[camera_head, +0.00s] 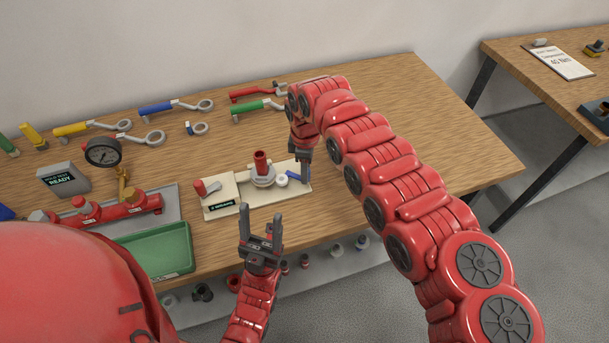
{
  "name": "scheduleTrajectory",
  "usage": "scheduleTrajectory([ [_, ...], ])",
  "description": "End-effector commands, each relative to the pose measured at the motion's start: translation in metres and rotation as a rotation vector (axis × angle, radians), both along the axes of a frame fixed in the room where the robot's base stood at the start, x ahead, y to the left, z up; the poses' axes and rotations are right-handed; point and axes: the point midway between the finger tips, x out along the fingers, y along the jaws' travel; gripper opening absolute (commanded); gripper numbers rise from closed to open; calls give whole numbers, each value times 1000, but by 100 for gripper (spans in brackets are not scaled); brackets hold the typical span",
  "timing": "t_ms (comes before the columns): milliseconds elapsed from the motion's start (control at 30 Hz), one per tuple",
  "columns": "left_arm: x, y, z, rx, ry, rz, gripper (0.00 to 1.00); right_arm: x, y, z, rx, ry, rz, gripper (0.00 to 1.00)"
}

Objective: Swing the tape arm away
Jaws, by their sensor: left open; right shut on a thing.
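The cream fixture plate (222,211) lies on the wooden bench. A red cylinder (261,161) stands upright on its grey round seat. To the right of the seat is the tape arm, with a white roll (282,180) and a blue end (296,176). My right gripper (304,157) points down at the plate's right end and is shut on the tape arm by its blue end; the exact contact is hard to see. My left gripper (261,217) is open and empty, pointing up near the bench's front edge, in front of the plate.
Several coloured wrenches lie along the back, including a green-handled one (255,108). The bench right of my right arm is clear.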

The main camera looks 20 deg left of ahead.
Motion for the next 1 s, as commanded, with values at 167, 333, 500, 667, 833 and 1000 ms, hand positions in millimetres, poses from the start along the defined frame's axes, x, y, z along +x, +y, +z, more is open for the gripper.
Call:
scheduleTrajectory([
  [167,0,0,-2,0,0,0,60,1,0,0,1,-2,11,0],
  [333,0,0,-2,0,0,0,60,1,0,1,0,-2,11,0],
  [500,0,0,-2,0,0,0,60,1,0,1,0,-2,10,46],
  [667,0,0,-2,0,0,0,60,1,0,0,0,-1,9,63],
  [833,0,0,-2,0,0,0,60,1,0,0,0,-1,9,63],
  [1000,0,0,-5,0,0,0,60,2,0,7,1,-3,8,63],
])
